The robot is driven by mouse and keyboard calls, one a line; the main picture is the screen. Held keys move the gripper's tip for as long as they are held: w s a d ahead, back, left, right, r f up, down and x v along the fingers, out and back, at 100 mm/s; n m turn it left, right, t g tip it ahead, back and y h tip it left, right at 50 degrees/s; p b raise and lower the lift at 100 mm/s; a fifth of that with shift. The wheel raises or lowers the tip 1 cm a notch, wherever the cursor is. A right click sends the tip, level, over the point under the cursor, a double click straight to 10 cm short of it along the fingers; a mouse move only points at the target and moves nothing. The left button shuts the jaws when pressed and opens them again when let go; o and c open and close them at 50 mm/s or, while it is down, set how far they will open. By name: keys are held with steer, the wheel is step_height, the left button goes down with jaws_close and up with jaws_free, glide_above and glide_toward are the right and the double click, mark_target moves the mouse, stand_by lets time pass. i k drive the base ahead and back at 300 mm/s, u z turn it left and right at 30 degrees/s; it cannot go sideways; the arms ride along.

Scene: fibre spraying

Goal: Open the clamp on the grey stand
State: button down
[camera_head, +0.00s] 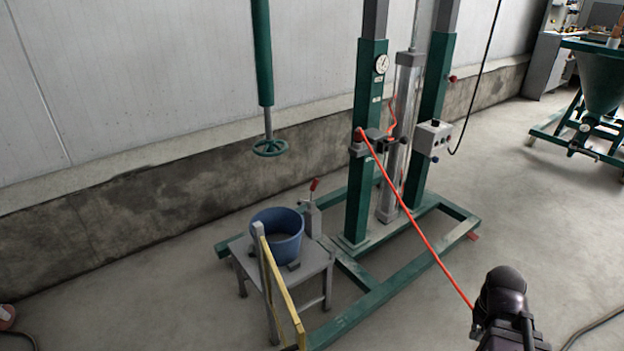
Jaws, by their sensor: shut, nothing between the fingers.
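The grey stand (318,262) is a low four-legged table left of the middle. The clamp (312,203) sits at its back right corner, a small grey body with a red-tipped handle (314,184) pointing up and tilted slightly right. A blue bucket (264,222) stands on the table just left of the clamp. Small grey blocks show at the bucket's foot. Whether the clamp touches the bucket is too small to tell. My dark gripper (502,300) is at the lower right, shut and empty, well apart from the clamp; its fingertips are hard to make out.
A yellow bar (281,290) runs along the table's front left. A green press frame (368,150) stands behind, its base rails around the table. An orange hose (420,232) slopes down towards my gripper. A green handwheel shaft (263,60) hangs above.

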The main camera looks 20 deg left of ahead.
mark_target(315, 182)
steer(key=u, duration=0.3)
steer(key=i, duration=1)
steer(key=u, duration=0.6)
